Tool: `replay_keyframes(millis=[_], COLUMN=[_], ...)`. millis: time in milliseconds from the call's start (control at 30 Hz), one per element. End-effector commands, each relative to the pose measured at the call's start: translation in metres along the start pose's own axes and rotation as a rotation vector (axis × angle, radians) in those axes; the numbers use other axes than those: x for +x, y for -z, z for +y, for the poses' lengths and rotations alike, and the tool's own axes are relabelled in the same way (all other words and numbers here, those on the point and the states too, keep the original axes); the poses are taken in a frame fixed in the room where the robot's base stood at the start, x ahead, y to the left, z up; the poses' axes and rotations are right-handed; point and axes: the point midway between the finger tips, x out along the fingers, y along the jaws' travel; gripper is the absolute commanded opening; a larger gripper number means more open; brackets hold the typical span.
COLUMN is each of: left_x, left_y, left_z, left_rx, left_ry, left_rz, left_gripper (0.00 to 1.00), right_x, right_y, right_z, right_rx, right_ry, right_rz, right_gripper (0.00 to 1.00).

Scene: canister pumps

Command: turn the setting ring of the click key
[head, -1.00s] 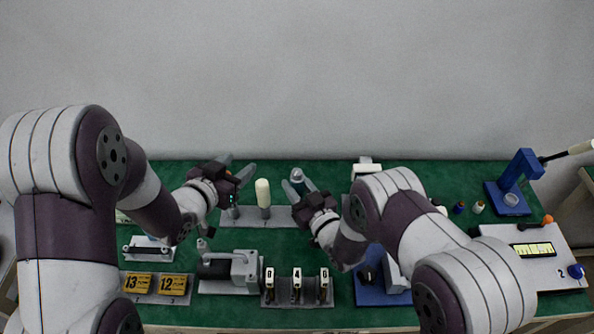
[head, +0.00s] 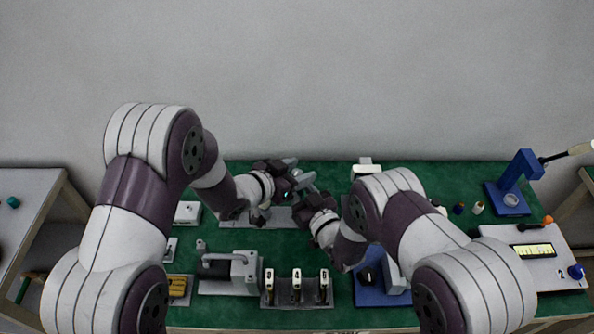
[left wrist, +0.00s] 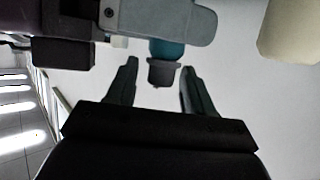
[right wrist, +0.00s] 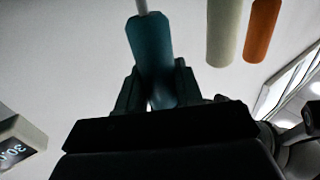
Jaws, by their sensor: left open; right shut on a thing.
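The click key shows as a teal handle (right wrist: 150,45) with a thin grey shaft in the right wrist view. My right gripper (right wrist: 155,72) is shut on this handle. In the left wrist view the key's teal end (left wrist: 167,48) and a darker ring-like end piece (left wrist: 163,72) point toward my left gripper (left wrist: 159,66). The left fingers are open, one on each side of the dark piece; I cannot tell whether either touches it. In the head view both grippers meet over the back middle of the bench, and the key is mostly hidden between them.
A grey rack plate (head: 240,219) lies below the left gripper. A cream handle (right wrist: 222,30) and an orange handle (right wrist: 262,30) stand near the key. A grey pump (head: 230,272), numbered blocks (head: 297,288) and a blue stand (head: 513,185) are on the green bench.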

Motion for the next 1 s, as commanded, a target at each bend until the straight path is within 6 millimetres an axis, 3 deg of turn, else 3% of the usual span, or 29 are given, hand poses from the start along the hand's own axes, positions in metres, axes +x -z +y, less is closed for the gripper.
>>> replay_keyframes(millis=[167,200,333,367,567,1000], left_x=[0.0001,0.0001,0.0000,-0.0001,0.0007,0.0002], left_y=[0.0000,0.0000,-0.0001,-0.0001,0.0004,0.0003], left_z=[0.0000,0.0000,0.0000,0.0000,0.0015,0.0010], left_rx=[0.000,0.000,0.000,0.000,-0.015,-0.146], left_ry=[0.000,0.000,0.000,0.000,0.037,0.361], left_rz=[0.000,0.000,0.000,0.000,0.001,0.000], left_gripper=[0.52,0.46,0.03,0.00,0.00,0.00], right_x=[-0.0001,-0.0001,-0.0001,-0.0001,-0.0002,-0.0001], right_y=[-0.0002,-0.0002,-0.0002,-0.0002,-0.0002,-0.0001], right_z=[-0.0001,-0.0001,-0.0001,-0.0001,0.0000,-0.0004], right_rx=[0.000,0.000,0.000,0.000,0.000,0.000], right_ry=[0.000,0.000,0.000,0.000,0.000,0.001], right_rz=[-0.001,-0.001,0.000,0.000,0.000,0.000], right_gripper=[0.01,0.01,0.01,0.01,0.01,0.01])
